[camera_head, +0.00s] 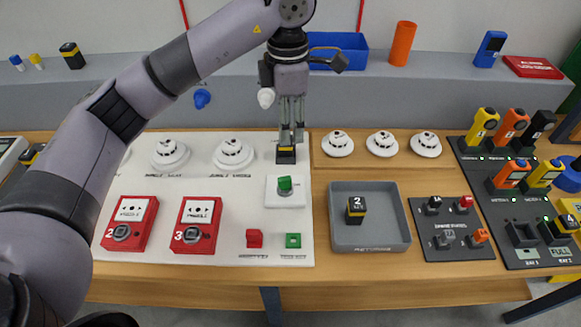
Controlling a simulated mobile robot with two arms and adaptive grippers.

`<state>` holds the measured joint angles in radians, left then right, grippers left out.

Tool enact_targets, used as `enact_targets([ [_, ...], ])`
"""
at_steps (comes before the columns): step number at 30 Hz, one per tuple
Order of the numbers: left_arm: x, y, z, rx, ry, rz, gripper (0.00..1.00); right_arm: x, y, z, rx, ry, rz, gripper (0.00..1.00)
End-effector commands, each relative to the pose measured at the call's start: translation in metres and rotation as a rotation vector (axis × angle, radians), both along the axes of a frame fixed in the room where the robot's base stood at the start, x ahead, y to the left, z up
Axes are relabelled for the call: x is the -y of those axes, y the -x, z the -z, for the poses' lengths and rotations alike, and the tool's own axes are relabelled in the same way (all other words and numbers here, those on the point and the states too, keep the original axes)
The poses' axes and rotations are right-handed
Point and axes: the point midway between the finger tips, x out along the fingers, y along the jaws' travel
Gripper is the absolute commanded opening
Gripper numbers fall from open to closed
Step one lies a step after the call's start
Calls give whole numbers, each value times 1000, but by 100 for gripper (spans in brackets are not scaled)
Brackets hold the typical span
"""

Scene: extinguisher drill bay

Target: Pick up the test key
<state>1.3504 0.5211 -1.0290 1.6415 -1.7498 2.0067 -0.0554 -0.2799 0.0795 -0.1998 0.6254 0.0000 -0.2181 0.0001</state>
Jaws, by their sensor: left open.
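My left gripper (291,138) hangs straight down over the back of the white board (130,252), with its narrow fingers open. Its tips are just over a small black block with a yellow band (286,155); I cannot tell whether they touch it. A green knob-like piece (285,184) stands on a white square plate in front of the gripper. A red block (254,239) and a green square piece with a pale middle (293,241) sit near the board's front edge. No label readable here names the test key, so I cannot tell which piece it is. My right gripper is out of view.
A grey tray (341,243) holds a black block marked 2 (356,209). Red call points (198,226) and white detectors (234,154) stand left. Right are three more detectors (382,143), a dark switch panel (427,212) and a charger rack (510,207).

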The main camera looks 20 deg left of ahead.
Motion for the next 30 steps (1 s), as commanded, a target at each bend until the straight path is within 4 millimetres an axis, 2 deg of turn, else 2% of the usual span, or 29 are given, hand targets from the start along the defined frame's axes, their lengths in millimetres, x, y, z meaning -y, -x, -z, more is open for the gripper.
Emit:
enact_targets([
  [5, -1, 2, 26, -7, -1, 2, 41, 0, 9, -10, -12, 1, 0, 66],
  [9, -1, 2, 57, -9, -1, 0, 41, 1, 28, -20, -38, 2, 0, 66],
  [13, 0, 2, 84, -7, 0, 0, 41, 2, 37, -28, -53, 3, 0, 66],
  [18, 0, 2, 111, -3, 1, 0, 41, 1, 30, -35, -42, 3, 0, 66],
  [24, -1, 2, 123, -2, 0, 0, 41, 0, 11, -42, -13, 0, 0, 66],
  [30, -7, 6, 150, -8, -2, 0, 41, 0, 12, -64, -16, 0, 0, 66],
])
